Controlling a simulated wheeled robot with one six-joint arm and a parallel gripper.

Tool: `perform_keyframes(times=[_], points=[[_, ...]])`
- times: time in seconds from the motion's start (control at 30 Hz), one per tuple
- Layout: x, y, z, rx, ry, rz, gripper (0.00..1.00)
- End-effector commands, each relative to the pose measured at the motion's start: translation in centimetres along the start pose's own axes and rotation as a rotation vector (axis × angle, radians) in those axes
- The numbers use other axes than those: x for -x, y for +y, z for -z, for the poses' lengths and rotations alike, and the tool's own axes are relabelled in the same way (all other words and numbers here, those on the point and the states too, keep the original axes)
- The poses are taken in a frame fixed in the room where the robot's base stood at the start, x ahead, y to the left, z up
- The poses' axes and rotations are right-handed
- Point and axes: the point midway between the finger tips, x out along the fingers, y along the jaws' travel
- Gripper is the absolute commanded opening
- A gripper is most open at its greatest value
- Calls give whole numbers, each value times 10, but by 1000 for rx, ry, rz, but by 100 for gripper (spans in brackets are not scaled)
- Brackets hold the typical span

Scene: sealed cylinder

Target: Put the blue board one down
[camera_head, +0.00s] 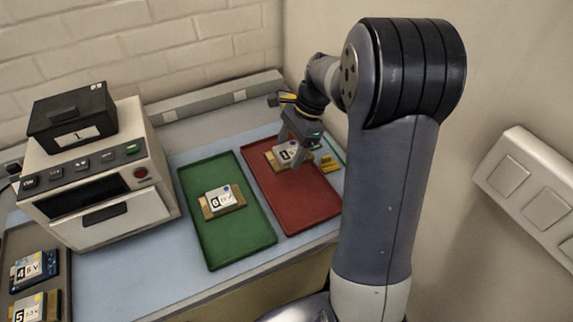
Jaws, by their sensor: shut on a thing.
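My gripper (297,148) is over the far part of the red tray (311,209), pointing down. It is shut on a white-labelled block (284,153) with a dark digit that I cannot read surely. A tan board edge shows beside and under this block; I cannot tell whether it touches the tray. The fingers hide part of the block. A blue board (50,263) with a white label marked 4 lies in the grey tray (14,250) at the lower left, away from my gripper.
The green tray (238,251) holds a tan board with a white block (224,198) marked 6. Small yellow pieces (330,164) lie right of my gripper. A board marked 5 (28,309) is in the grey tray. A white machine (105,177) carries a black box (73,116) marked 1.

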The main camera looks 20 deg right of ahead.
Motion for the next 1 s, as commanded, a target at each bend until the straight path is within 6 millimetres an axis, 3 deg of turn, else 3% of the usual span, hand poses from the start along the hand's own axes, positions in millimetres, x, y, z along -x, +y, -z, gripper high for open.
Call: perform_keyframes(times=[0.1,0.57,0.93,0.97,1.0], points=[[-21,1,8,-3,-3,-4,38],[-68,0,28,-1,-1,-2,38],[-74,0,31,0,0,0,38],[-74,0,31,0,0,0,65],[-74,0,30,0,0,0,68]])
